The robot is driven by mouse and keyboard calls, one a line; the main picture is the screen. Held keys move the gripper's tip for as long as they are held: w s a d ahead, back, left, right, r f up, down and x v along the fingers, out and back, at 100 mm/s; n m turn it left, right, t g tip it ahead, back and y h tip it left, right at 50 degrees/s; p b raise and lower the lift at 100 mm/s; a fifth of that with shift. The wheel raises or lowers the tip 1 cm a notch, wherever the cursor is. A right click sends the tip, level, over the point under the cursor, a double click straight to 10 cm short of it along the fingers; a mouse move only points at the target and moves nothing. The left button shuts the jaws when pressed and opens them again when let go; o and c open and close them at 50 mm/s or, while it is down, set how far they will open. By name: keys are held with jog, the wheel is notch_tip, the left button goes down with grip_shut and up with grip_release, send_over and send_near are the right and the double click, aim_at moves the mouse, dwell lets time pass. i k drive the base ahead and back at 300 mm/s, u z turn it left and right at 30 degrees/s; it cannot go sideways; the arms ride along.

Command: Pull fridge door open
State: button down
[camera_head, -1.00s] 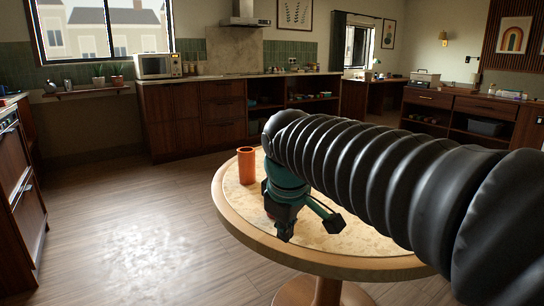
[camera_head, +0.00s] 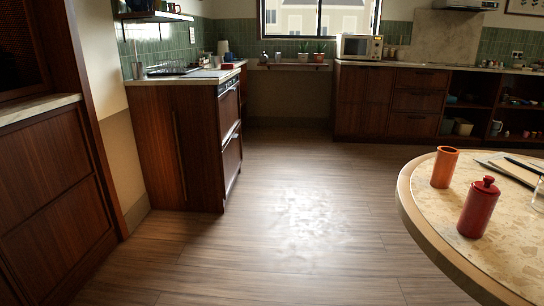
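No door is plainly recognisable as the fridge door. A wooden counter unit (camera_head: 165,150) at left of centre has a flat front with a thin vertical strip that may be a handle. Its right side (camera_head: 230,125) carries fronts with bar handles. I cannot tell whether either is the fridge. A closed wooden cabinet (camera_head: 55,190) stands at the near left edge, with a dark panel above its counter. My gripper and arm are out of view.
A round table (camera_head: 420,222) fills the lower right, bearing an orange cup (camera_head: 445,167) and a red lidded jar (camera_head: 478,208). Open wooden floor (camera_head: 290,225) lies between it and the left units. A microwave (camera_head: 359,47) sits on the back counter.

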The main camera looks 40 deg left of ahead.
aim_at(56, 213)
jog(key=u, duration=2.25)
jog(key=i, duration=1.7)
jog(key=u, duration=0.2)
